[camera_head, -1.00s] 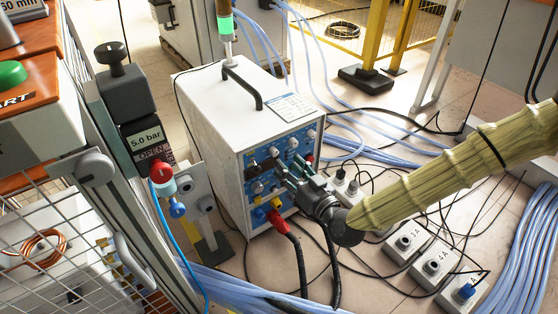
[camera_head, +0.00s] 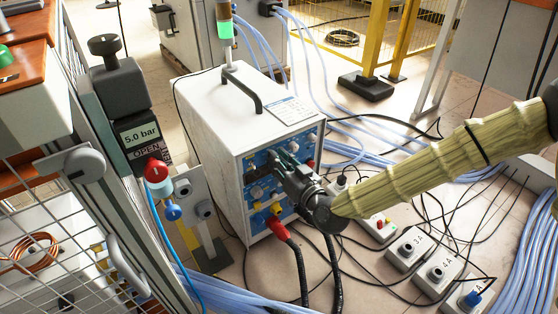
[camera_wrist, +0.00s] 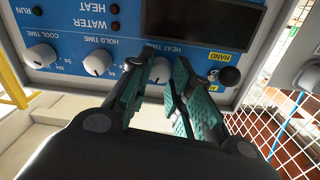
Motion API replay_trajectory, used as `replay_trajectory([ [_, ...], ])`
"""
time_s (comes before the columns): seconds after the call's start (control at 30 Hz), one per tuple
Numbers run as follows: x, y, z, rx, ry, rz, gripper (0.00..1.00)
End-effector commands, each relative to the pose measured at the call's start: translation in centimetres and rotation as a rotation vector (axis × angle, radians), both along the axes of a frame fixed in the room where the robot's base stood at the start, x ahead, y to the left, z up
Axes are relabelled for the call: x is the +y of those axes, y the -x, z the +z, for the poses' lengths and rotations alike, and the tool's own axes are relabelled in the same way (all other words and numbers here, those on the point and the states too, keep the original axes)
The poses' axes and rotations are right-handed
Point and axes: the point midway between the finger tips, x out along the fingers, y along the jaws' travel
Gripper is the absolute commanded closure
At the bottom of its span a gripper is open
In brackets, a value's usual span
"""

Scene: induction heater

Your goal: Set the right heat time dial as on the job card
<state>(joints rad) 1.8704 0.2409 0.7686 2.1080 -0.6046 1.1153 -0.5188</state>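The white heater box (camera_head: 215,120) stands on the floor with its blue control panel (camera_wrist: 75,35) facing my gripper. In the wrist view the panel is upside down, with a row of white dials. The heat time dial (camera_wrist: 160,70) is between my fingertips, partly hidden by them. The hold time dial (camera_wrist: 97,62) and cool time dial (camera_wrist: 40,55) are to its left. My gripper (camera_wrist: 166,68) is open, its green-padded fingers either side of the heat time dial; I cannot tell whether they touch it. A printed sheet (camera_head: 291,110) lies on the box top, unreadable.
A black knob (camera_wrist: 229,76) under the HAND label is right of my fingers. A dark display (camera_wrist: 205,20) sits beyond them. The pressure unit (camera_head: 140,135) and mesh guard stand left. Socket boxes (camera_head: 437,272) and hoses lie right.

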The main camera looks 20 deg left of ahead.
Motion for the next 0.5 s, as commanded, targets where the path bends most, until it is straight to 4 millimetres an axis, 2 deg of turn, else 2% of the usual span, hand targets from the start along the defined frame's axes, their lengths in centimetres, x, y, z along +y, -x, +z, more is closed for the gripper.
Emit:
replay_trajectory([
  [0.07,-0.01,0.01,0.00,0.000,0.000,0.000,1.00],
  [0.5,-0.04,-0.02,0.31,0.066,-0.051,0.000,1.00],
])
